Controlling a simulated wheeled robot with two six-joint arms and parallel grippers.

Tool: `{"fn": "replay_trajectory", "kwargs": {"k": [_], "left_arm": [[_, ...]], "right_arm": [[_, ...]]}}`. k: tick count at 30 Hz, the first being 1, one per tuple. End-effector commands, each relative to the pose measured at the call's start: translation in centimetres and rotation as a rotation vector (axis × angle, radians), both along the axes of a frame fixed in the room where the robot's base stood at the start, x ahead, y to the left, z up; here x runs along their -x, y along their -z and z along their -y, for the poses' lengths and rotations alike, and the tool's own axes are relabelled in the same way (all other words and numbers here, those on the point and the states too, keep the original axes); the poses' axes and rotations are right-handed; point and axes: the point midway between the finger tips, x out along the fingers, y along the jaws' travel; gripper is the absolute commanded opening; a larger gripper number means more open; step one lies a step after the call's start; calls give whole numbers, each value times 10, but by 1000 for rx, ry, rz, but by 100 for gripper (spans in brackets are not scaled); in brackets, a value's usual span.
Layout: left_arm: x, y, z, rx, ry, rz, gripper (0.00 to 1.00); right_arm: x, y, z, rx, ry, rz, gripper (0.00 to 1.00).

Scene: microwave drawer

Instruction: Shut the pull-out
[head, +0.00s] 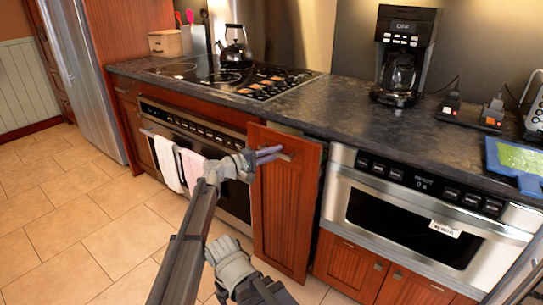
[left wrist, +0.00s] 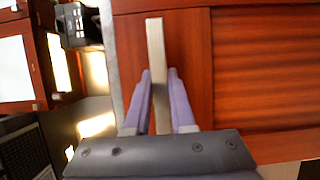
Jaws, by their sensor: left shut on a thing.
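The pull-out (head: 287,205) is a narrow reddish-wood front between the oven and the microwave drawer. It stands out from the cabinet line, with part of its pale inside showing behind its top edge. In the left wrist view its wood front (left wrist: 240,70) fills the right side. My left gripper (head: 268,154) is at its upper part, its purple fingers shut on the pale bar handle (left wrist: 154,45). The fingers lie on both sides of the handle in the left wrist view (left wrist: 160,95).
The oven (head: 235,196) with towels (head: 192,166) is left of the pull-out. The microwave drawer (head: 420,215) is right of it and looks closed. The dark counter (head: 325,108) runs above, with a kettle (head: 236,52) and coffee maker (head: 400,60). Tiled floor (head: 75,220) is clear at left.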

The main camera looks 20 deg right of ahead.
Motion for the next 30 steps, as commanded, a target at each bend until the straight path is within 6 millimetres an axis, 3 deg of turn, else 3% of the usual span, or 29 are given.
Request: {"fn": "replay_trajectory", "kwargs": {"k": [19, 20, 27, 30], "left_arm": [[-2, 0, 3, -1, -1, 0, 0], [-2, 0, 3, -1, -1, 0, 26], [-2, 0, 3, -1, 0, 0, 52], [-2, 0, 3, -1, 0, 0, 52]], "right_arm": [[0, 0, 0, 0, 0, 0, 86], [0, 0, 0, 0, 0, 0, 86], [0, 0, 0, 0, 0, 0, 86], [0, 0, 0, 0, 0, 0, 86]]}}
